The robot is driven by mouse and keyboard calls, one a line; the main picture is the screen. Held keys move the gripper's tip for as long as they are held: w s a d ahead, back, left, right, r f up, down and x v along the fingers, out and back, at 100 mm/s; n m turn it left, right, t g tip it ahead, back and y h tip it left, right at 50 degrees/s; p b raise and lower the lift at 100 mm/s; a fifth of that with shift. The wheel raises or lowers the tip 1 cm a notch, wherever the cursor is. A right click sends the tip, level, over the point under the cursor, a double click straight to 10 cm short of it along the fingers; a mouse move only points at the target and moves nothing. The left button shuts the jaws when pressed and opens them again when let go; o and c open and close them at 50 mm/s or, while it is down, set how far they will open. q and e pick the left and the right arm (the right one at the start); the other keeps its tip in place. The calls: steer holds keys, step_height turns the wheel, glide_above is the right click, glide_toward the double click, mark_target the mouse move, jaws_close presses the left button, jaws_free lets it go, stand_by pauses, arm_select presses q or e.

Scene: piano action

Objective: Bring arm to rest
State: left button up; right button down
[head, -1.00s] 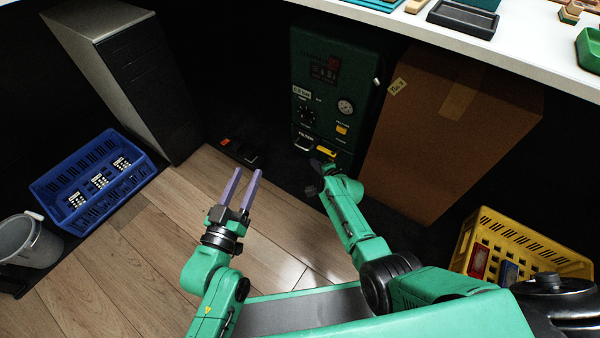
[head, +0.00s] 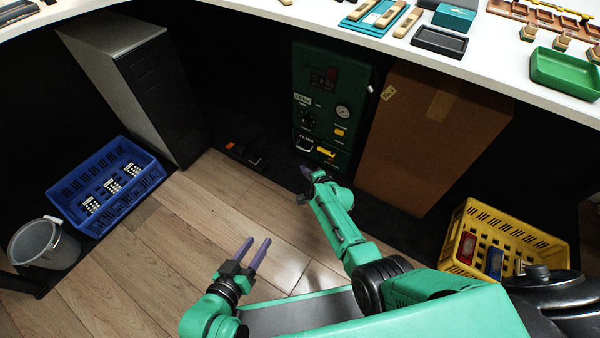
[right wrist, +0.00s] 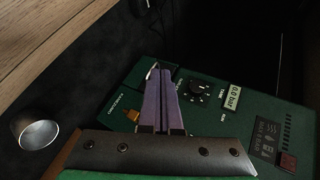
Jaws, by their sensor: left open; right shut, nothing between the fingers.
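My left gripper (head: 252,252) is open and empty, low over the wooden floor in the head view, its purple fingers apart. My right arm reaches forward toward the green control unit (head: 335,75) under the table. My right gripper (head: 308,173) is small and dark in the head view, in front of the unit's lower part. In the right wrist view its purple fingers (right wrist: 161,80) lie together with nothing between them. Behind them is the unit's panel (right wrist: 225,115) with a black knob and a small display. I cannot tell whether the fingers touch the panel.
A cardboard box (head: 425,145) stands right of the unit. A yellow crate (head: 535,240) is at right, a blue crate (head: 150,180) and grey bin (head: 40,243) at left. A dark cabinet (head: 150,90) stands behind. The white tabletop (head: 385,50) overhangs. The middle floor is bare.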

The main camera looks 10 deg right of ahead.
steer(key=shift+s+a, duration=0.15)
steer(key=shift+s, duration=0.05)
stand_by(0.4)
